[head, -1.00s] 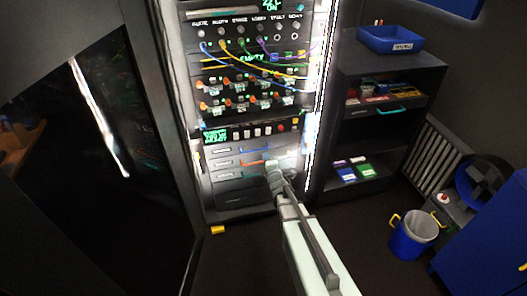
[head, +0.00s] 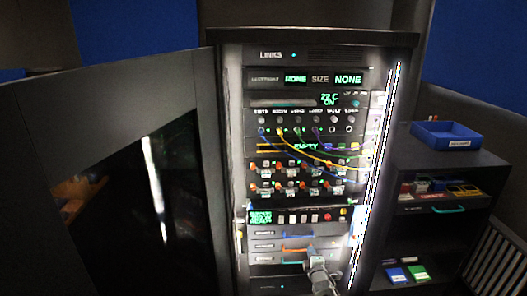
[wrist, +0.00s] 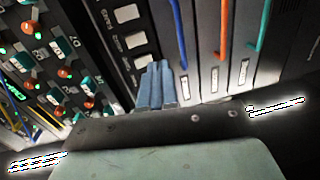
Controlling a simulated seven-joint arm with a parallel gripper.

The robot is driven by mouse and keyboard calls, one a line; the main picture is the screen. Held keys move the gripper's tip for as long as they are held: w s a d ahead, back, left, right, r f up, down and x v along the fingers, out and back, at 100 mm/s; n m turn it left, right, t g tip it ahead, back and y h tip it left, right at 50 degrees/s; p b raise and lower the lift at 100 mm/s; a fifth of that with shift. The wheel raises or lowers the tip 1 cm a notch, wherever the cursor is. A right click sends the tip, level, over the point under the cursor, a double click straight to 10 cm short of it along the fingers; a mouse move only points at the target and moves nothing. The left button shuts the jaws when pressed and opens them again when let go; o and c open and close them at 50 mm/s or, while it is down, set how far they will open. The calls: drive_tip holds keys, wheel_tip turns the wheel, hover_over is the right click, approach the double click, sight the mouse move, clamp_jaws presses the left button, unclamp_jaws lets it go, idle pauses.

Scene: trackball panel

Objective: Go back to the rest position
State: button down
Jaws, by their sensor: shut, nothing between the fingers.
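My gripper (head: 316,258) is low in the head view, in front of the drawers at the bottom of the lit rack. In the wrist view its blue-grey fingers (wrist: 157,82) are together with nothing between them. They show beside the white square buttons (wrist: 130,40) and the drawer with the blue handle (wrist: 178,30); I cannot tell how far off they are. The orange handle (wrist: 223,35) and teal handle (wrist: 263,28) are farther right in the wrist view. The rack (head: 318,40) stands open, with its dark door (head: 130,90) swung out to the left.
Above the drawers are switch rows (head: 290,178) and patch cables (head: 325,153). The open door blocks the left side. A dark shelf unit (head: 440,225) stands at the right, with a blue tray (head: 448,135) on top and coloured boxes (head: 418,272) lower down.

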drive_tip(key=s+d+f+m+g+h, duration=0.2)
drive_tip(key=s+d+f+m+g, duration=0.1)
drive_tip(key=s+f+m+g, duration=1.05)
drive_tip(key=s+a+f+m+g, duration=0.1)
drive_tip(key=s+a+f+g, duration=0.2)
drive_tip(key=s, duration=1)
drive_tip(key=s+a+f+m+g+y, duration=0.1)
drive_tip(key=s+a+f+g, duration=0.2)
drive_tip(key=s, duration=1.1)
drive_tip(key=s+a+f+m+g+y, duration=0.1)
drive_tip(key=s+a+f+g, duration=0.3)
drive_tip(key=s, duration=1)
drive_tip(key=shift+s+f+m, duration=0.2)
drive_tip(key=shift+f+m, duration=0.25)
drive_tip(key=shift+f, duration=0.3)
